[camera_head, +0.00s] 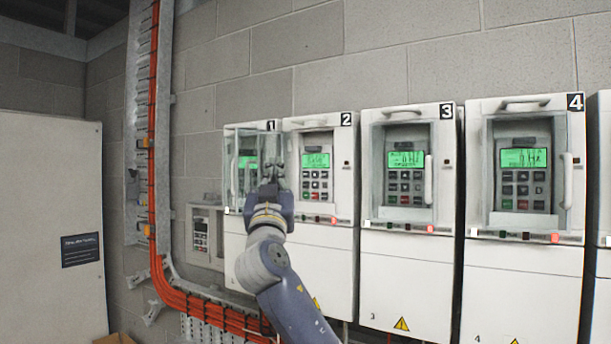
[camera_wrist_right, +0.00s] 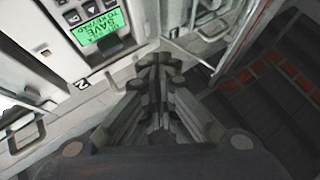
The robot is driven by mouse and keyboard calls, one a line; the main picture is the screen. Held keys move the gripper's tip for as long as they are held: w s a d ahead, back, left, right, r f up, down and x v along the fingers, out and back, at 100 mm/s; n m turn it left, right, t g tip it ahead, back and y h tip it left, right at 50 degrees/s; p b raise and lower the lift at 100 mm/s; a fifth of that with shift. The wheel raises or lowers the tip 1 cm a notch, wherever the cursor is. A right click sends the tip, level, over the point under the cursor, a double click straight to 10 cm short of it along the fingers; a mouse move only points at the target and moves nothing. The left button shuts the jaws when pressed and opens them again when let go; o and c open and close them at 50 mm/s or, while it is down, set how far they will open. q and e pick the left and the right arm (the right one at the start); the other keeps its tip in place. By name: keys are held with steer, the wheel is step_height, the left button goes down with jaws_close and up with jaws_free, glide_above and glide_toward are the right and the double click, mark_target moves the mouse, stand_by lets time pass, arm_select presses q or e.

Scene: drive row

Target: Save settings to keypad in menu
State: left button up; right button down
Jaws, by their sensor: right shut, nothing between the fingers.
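Drive 2 (camera_head: 318,262) is a white wall cabinet with a recessed keypad (camera_head: 317,185) and a lit green display (camera_head: 316,160). My right gripper (camera_head: 271,170) is shut and empty, in front of the gap between drives 1 and 2, left of drive 2's keypad. It also shows shut in the right wrist view (camera_wrist_right: 158,62), apart from the keys. My left gripper is out of view.
A clear door panel (camera_head: 232,150) stands in front of drive 1, close to my gripper. Drives 3 (camera_head: 405,270) and 4 (camera_head: 522,280) have door handles at their right sides. Orange cables (camera_head: 152,150) run down the wall. A pale cabinet (camera_head: 50,210) stands at left.

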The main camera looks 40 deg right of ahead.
mark_target(300, 173)
steer(key=shift+w+d+f+p, duration=0.15)
steer(key=shift+w+d, duration=0.45)
steer(key=shift+d, duration=0.75)
steer(key=shift+w+d+r+p, duration=0.15)
steer(key=shift+w+d, duration=0.45)
steer(key=shift+d, duration=0.75)
steer(key=shift+w+d+f+p, duration=0.15)
steer(key=shift+w+d, duration=0.45)
steer(key=shift+d, duration=0.75)
steer(key=shift+d, duration=0.15)
steer(key=shift+d, duration=0.15)
steer(key=shift+w+d, duration=0.1)
steer(key=shift+d, duration=0.05)
